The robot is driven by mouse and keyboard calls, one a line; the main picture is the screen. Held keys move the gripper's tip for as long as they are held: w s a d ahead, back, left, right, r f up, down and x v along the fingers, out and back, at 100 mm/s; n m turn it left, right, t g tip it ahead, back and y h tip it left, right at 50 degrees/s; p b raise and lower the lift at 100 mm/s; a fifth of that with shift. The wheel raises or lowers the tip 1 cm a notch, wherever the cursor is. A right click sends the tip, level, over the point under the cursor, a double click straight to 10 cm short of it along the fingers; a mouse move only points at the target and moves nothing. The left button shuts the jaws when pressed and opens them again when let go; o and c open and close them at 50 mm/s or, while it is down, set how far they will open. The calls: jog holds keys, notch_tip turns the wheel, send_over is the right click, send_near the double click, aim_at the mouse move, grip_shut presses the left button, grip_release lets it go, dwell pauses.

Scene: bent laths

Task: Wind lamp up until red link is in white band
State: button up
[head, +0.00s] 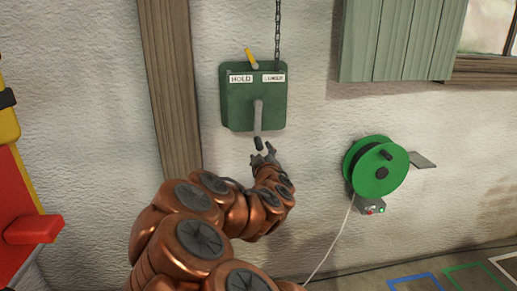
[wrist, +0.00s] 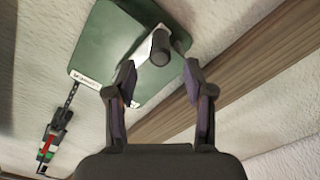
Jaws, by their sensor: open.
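A green winch box (head: 235,102) hangs on the wall, with HOLD and LOWER labels and a yellow lever (head: 251,58) on top leaning left. Its grey crank (head: 258,113) points down and ends in a dark knob (head: 258,143). My gripper (head: 263,157) is open just below the knob. In the wrist view the knob (wrist: 160,50) lies ahead of and between the open fingertips (wrist: 159,80), apparently untouched. A chain (head: 278,30) rises from the box. In the wrist view it leads to dark parts with a red piece (wrist: 46,146); whether this is the red link is unclear. No lamp shows.
A wooden post (head: 172,90) stands left of the box. A green cable reel (head: 381,182) is on the wall at right, below a green shutter (head: 400,40). A red and yellow object (head: 20,190) is at the left edge. Coloured outlines mark the floor at lower right.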

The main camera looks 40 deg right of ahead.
aim_at(259, 144)
jog(key=shift+p+x, duration=1)
jog(key=shift+x, duration=2.9)
jog(key=shift+c, duration=0.3)
grip_shut()
